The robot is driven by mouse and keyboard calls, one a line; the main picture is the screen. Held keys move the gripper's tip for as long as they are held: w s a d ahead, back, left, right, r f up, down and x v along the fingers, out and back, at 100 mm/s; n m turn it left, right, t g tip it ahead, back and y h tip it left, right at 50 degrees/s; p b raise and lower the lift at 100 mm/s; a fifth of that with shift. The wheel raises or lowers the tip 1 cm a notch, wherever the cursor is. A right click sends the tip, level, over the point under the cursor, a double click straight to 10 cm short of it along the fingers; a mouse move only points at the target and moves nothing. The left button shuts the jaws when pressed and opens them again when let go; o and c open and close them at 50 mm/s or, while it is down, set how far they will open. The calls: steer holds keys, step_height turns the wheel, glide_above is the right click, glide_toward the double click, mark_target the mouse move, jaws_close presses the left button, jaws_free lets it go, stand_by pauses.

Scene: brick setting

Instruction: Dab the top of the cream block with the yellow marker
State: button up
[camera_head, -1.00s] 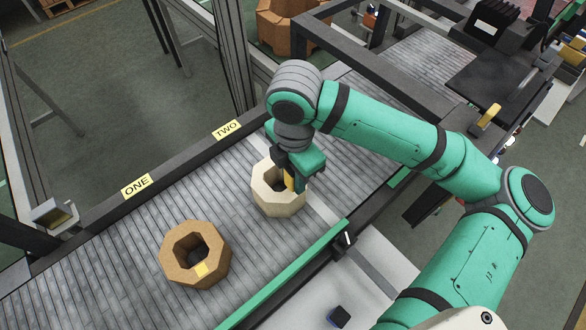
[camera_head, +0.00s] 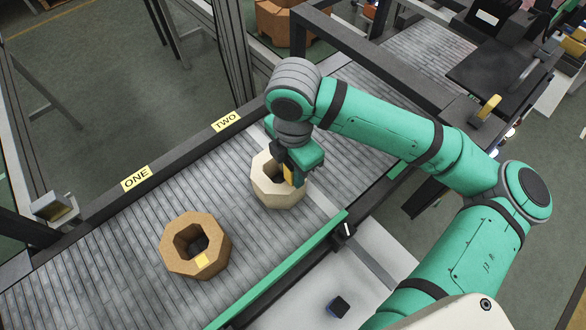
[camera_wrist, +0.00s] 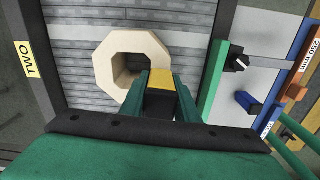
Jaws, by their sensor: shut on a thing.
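The cream block (camera_head: 290,200) is an eight-sided ring with a central hole, flat on the slatted conveyor by the label TWO. It also shows in the wrist view (camera_wrist: 105,60). My gripper (camera_head: 291,174) is shut on the yellow marker (camera_head: 288,173), over the near right side of the cream block's rim. In the wrist view the marker (camera_wrist: 160,78) sits between the green fingers, and its yellow end overlaps the block's lower right rim. The tip is hidden, so I cannot tell whether it touches the top.
A green rail (camera_head: 280,270) runs along the conveyor's near side. A small dark block (camera_head: 339,307) lies beyond it. The slats between the ring blocks are clear.

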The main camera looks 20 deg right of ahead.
steer(key=shift+f, duration=0.55)
stand_by(1.4)
steer(key=shift+r, duration=3.55)
steer(key=shift+f, duration=0.1)
